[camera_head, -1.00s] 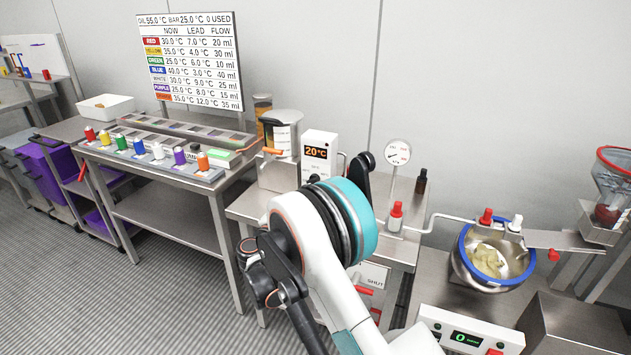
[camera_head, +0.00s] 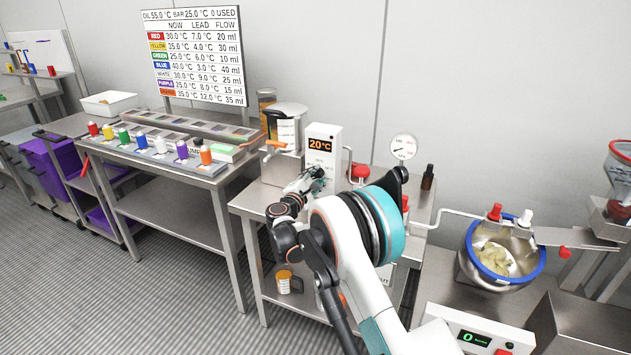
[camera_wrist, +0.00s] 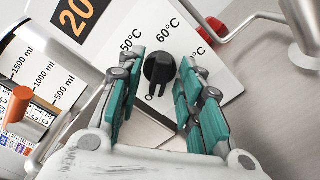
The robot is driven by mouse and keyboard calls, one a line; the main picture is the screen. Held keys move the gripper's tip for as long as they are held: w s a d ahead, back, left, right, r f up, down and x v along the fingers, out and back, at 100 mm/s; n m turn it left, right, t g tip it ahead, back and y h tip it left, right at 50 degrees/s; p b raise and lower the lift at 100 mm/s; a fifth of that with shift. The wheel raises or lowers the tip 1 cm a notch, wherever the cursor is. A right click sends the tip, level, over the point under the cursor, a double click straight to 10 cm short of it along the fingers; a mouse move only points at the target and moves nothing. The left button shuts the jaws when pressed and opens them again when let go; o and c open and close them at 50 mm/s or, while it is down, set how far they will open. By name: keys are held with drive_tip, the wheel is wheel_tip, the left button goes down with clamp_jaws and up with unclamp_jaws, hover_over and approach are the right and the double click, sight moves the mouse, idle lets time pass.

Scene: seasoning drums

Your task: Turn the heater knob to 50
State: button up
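The heater is a white upright box (camera_head: 322,150) with a display (camera_head: 320,145) reading 20 °C in orange. In the wrist view its black knob (camera_wrist: 159,70) sits on the white face, with printed marks including 50°C and 60°C around it. The knob's narrow end points down, near a partly hidden "O" mark. My gripper (camera_wrist: 156,85) is open, with teal finger pads on the left and right of the knob and gaps showing on both sides. In the head view my gripper (camera_head: 308,182) is in front of the heater's lower face and hides the knob.
A metal jug (camera_head: 286,133) stands left of the heater; the wrist view shows a graduated vessel (camera_wrist: 38,75) with an orange handle close by. A red knob (camera_head: 361,171) and a round gauge (camera_head: 403,147) are to the right. A steel bowl (camera_head: 470,275) stands farther right.

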drive_tip(key=shift+w+d, duration=0.15)
drive_tip(key=shift+w, duration=0.15)
drive_tip(key=c, duration=0.7)
